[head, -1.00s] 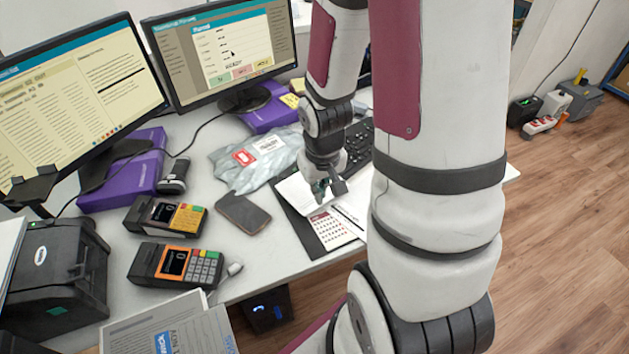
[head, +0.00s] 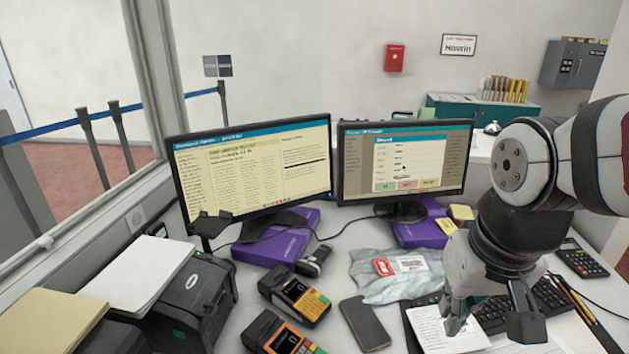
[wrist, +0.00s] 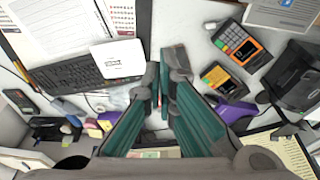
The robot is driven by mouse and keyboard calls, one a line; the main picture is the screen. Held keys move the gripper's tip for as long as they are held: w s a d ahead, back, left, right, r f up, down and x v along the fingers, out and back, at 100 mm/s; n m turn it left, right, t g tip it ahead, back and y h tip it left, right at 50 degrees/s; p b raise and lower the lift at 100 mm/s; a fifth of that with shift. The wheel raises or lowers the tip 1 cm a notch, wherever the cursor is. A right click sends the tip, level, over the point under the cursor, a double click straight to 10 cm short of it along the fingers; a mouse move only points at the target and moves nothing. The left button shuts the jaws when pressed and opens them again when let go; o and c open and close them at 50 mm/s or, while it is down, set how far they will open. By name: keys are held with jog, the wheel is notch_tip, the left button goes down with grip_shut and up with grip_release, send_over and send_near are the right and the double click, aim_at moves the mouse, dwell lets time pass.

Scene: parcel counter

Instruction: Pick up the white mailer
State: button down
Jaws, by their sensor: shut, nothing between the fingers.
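The mailer is a crumpled, pale grey-white plastic bag (head: 385,285) with a red sticker and a barcode label. It lies flat on the counter in front of the right monitor in the head view. In the wrist view, part of the mailer (wrist: 118,97) shows beside and beneath the fingers, which hide much of it. My gripper (head: 488,312) is to the right of the mailer in the head view, in front of the keyboard, and is empty. In the wrist view, its teal fingers (wrist: 165,80) come together over the counter. They are shut with nothing between them.
A dark phone (head: 364,323) lies just in front of the mailer. Two card terminals (head: 295,296) stand to its left. A keyboard (head: 548,303) lies to the right. Two monitors (head: 405,165) and purple boxes (head: 270,245) stand behind.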

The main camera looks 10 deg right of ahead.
jog(key=w+d+f+m+g+y, duration=0.1)
jog(key=w+d+f+m, duration=0.2)
jog(key=w+d+m, duration=0.3)
jog(key=w+d+f+m+y, duration=0.1)
jog(key=w+d+f+m, duration=0.35)
jog(key=w, duration=0.25)
jog(key=d+f+m, duration=0.3)
jog(key=d+f, duration=0.2)
jog(key=f, duration=0.1)
jog(key=d+f+m, duration=0.2)
jog(key=d+f, duration=0.4)
jog(key=w+d+f+m, duration=0.1)
jog(key=d+f+m, duration=0.2)
jog(key=d+f, duration=0.3)
jog(key=shift+m+g+b, duration=0.3)
jog(key=shift+m+g, duration=0.05)
jog(key=shift+g, duration=0.05)
jog(key=shift+s+f, duration=0.1)
jog(key=w+a, duration=0.1)
jog(key=a, duration=0.2)
jog(key=w+a, duration=0.1)
jog(key=a, duration=0.3)
jog(key=w+a+p, duration=0.1)
jog(key=a, duration=0.3)
jog(key=shift+a+f, duration=0.2)
jog(key=shift+f, duration=0.3)
jog(key=shift+w+f, duration=0.15)
jog(key=shift+f, duration=0.1)
jog(key=shift+a, duration=0.1)
jog(key=shift+f, duration=0.1)
